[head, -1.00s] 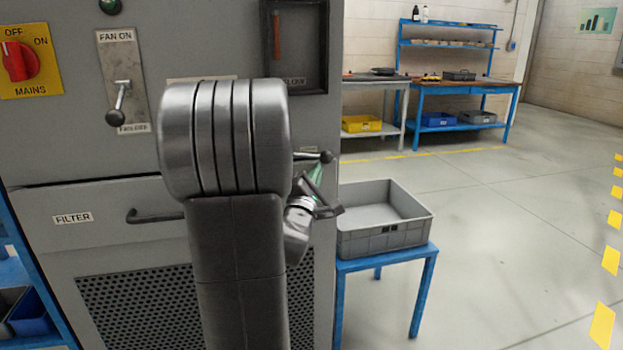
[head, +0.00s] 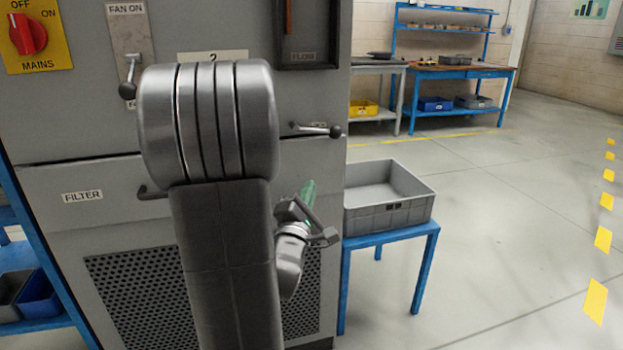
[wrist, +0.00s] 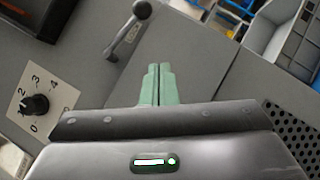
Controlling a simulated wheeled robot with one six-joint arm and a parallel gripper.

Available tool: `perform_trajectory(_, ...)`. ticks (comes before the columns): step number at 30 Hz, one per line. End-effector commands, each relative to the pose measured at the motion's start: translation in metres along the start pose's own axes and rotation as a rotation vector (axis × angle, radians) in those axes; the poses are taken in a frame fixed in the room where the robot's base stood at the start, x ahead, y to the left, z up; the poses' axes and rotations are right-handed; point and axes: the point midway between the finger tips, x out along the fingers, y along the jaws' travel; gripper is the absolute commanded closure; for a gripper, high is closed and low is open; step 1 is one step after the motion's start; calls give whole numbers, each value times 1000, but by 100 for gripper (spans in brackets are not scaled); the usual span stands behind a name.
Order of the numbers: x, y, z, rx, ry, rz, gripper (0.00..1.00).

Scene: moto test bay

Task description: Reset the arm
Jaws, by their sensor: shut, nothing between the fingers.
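My gripper (head: 308,191) is in front of the grey cabinet's right part in the head view, below a lever with a dark ball knob (head: 322,130). Its pale green fingers (wrist: 158,85) are together and empty in the wrist view. The same lever (wrist: 128,30) lies beyond the fingertips there, apart from them. My arm hides the middle of the cabinet (head: 75,115), including part of the filter drawer handle (head: 150,192).
A grey crate (head: 390,217) stands on a blue stand (head: 430,250) right of the cabinet. The cabinet carries a red mains switch (head: 28,34), a fan lever (head: 128,88) and a numbered dial (wrist: 35,105). Workbenches (head: 460,72) stand far behind. The floor at right is clear.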

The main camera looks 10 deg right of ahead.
Motion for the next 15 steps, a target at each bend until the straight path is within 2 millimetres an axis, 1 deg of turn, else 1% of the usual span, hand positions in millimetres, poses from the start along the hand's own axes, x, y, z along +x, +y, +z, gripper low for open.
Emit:
perform_trajectory(5,-7,-1,0,0,0,0,100)
perform_trajectory(12,-6,-1,0,0,0,0,100)
perform_trajectory(15,-3,0,0,1,-1,0,100)
